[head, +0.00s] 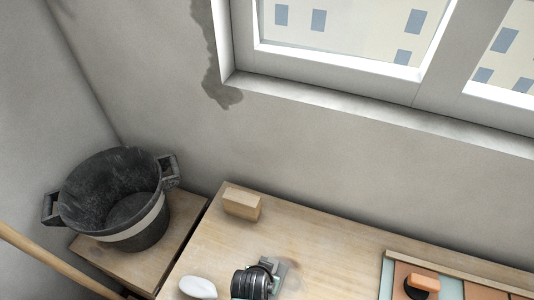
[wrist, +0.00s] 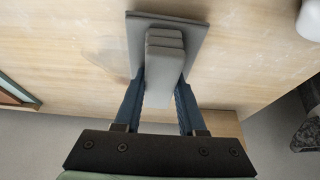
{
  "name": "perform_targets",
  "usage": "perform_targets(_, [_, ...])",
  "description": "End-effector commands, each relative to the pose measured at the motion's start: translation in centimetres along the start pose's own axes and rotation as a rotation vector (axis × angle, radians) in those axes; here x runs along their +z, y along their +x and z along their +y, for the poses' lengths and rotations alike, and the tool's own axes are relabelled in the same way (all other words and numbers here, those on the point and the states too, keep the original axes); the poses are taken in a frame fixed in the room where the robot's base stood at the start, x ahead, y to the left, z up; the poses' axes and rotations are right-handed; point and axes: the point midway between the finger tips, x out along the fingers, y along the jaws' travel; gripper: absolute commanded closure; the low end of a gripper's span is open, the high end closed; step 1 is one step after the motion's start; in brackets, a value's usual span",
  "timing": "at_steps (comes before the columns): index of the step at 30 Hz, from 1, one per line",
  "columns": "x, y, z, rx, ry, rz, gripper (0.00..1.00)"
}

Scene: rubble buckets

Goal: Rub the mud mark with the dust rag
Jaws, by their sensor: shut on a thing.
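A grey piece, a flat slab with a thick raised grip that looks like the dust rag (wrist: 165,45), lies at the wooden worktop. My gripper (wrist: 161,90) is shut on its raised grip, one blue finger on each side. The rag also shows in the head view (head: 282,274), partly behind my wrist. A faint brownish smear, likely the mud mark (wrist: 112,58), is on the wood just left of the rag in the wrist view. The rag may cover part of it. I cannot tell whether the rag touches the wood.
A wooden block (head: 242,204) sits at the worktop's back edge. A white rounded object (head: 198,287) is left of my gripper, and a framed tile panel (head: 388,278) is to the right. A black bucket (head: 150,232) stands far left. A dark stain (head: 222,95) marks the wall.

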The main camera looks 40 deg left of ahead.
Motion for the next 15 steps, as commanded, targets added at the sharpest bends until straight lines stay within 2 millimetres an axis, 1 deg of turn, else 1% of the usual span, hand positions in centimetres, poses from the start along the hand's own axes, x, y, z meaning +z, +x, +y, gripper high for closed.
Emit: perform_targets(15, [0.37, 0.95, 0.01, 0.0, 0.0, 0.001, 1.0])
